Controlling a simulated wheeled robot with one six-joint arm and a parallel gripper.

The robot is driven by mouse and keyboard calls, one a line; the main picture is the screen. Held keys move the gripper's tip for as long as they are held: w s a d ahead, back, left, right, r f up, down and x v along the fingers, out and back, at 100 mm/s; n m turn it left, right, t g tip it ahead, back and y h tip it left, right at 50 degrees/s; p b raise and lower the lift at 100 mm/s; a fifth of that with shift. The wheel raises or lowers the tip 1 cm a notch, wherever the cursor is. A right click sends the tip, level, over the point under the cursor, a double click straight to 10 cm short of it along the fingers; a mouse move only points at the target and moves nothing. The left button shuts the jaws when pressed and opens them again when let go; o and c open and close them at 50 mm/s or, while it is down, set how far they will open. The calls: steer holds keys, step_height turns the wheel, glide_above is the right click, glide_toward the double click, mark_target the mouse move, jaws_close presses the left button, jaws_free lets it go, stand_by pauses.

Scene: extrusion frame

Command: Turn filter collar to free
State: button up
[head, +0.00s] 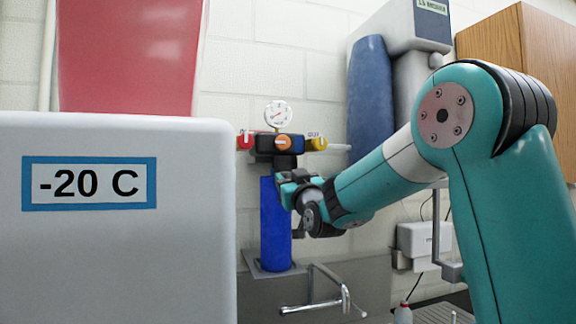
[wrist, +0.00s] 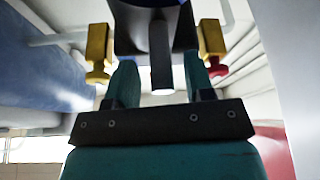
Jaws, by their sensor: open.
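The blue filter (head: 275,225) stands upright against the wall under a black manifold (head: 263,144). A dark collar (head: 286,162) sits at the top of the blue body, partly hidden by my gripper. My gripper (head: 284,184) is at the upper part of the filter, just below the collar. In the wrist view my gripper (wrist: 160,75) is open, its two teal fingers apart. A dark tab (wrist: 161,70) shows between them, with a gap visible on both sides. Whether the tab belongs to the collar is hard to tell.
A pressure gauge (head: 278,113), an orange knob (head: 283,142), a red fitting (head: 245,140) and a yellow fitting (head: 317,143) are on the manifold. A white -20 C box (head: 120,240) fills the left foreground. A faucet (head: 335,285) stands below right.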

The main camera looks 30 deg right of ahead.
steer(key=shift+x, duration=0.8)
jaws_close()
steer(key=shift+f+y, duration=0.15)
steer(key=shift+y, duration=0.25)
